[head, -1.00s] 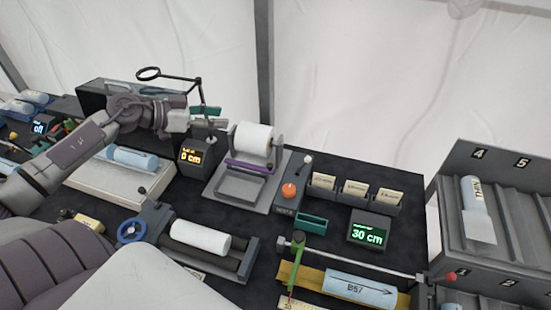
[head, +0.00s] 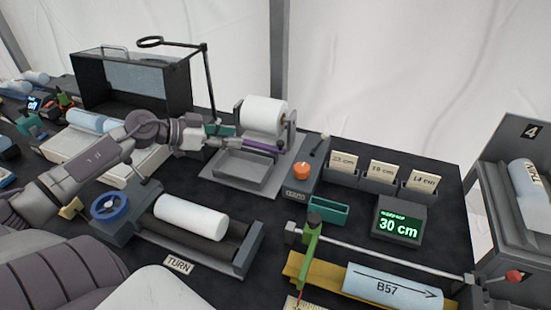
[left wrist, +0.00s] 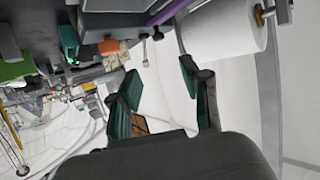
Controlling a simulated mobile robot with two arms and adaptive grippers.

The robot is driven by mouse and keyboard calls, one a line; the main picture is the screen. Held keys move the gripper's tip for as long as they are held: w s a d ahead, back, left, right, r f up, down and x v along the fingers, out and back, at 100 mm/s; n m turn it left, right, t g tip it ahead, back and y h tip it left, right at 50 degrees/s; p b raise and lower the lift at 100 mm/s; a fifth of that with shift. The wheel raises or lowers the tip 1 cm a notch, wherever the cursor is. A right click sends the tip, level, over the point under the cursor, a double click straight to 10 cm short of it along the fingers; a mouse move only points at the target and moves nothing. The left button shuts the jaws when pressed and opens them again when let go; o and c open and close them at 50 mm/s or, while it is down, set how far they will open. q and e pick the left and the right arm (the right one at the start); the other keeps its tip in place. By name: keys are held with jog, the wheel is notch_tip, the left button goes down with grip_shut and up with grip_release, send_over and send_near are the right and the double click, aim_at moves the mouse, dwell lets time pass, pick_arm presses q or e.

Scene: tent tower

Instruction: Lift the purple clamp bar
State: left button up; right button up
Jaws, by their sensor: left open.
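The purple clamp bar (head: 262,146) lies across the front of the roll holder, just below the white roll (head: 263,115). It also shows as a purple strip at the top edge of the left wrist view (left wrist: 165,12). My left gripper (head: 228,138) is open and empty, close to the bar's left end in the head view. In the left wrist view the two green-padded fingers (left wrist: 158,74) stand apart, with the bar above their tips and not between them. I cannot tell whether a finger touches the bar. My right gripper is not in view.
A grey tray (head: 240,170) sits below the bar. An orange knob (head: 302,170) is on a box to the right. A thin dark stand with a ring (head: 208,85) rises behind my left gripper. A roller unit (head: 193,235) with a white roll is in front.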

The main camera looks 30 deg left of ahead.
aim_at(280, 142)
pick_arm(q)
jog(key=x, duration=1.4)
jog(key=shift+s+f, duration=0.1)
jog(key=shift+f, duration=0.15)
grip_shut()
